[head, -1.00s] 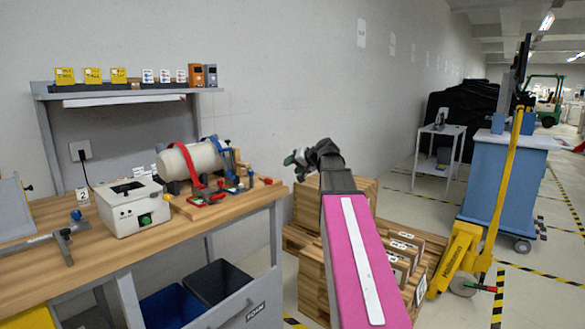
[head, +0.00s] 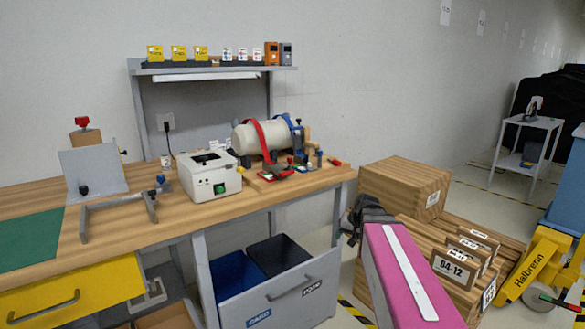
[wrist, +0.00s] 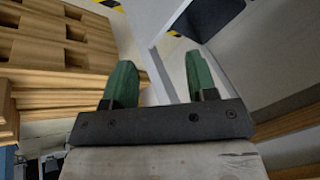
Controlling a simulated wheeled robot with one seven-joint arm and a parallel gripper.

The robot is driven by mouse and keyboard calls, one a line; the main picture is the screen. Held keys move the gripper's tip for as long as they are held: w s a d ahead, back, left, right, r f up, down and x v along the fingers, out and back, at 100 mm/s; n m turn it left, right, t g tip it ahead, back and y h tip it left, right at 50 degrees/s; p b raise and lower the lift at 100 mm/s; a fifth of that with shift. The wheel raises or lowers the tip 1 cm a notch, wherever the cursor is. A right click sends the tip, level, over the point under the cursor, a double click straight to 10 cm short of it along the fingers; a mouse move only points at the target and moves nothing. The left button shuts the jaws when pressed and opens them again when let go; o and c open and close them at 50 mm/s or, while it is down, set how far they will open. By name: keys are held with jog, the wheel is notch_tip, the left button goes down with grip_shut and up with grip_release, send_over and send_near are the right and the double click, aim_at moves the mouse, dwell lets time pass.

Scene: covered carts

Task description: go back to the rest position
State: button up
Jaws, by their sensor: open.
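My gripper shows in the wrist view (wrist: 160,85) with its two green fingers well apart and nothing between them. Beyond the fingers are the grey bench frame and floor. In the head view my pink arm reaches up from the lower right, and its dark wrist end is beside the workbench's right end, in front of the wooden boxes. The fingers themselves cannot be made out in the head view.
The workbench (head: 110,225) carries a white box device (head: 208,178) and a strapped cylinder (head: 262,138). Wooden boxes (head: 400,186) on pallets stand close to my arm. A yellow pallet truck (head: 540,268) is at the right. Bins (head: 235,275) sit under the bench.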

jog(key=s+a+f+n+g+h, duration=0.1)
jog(key=s+f+g+h, duration=0.2)
jog(key=s+f, duration=0.9)
jog(key=shift+s+a+f+g, duration=0.15)
jog(key=shift+s+f+g, duration=0.2)
jog(key=shift+s, duration=0.15)
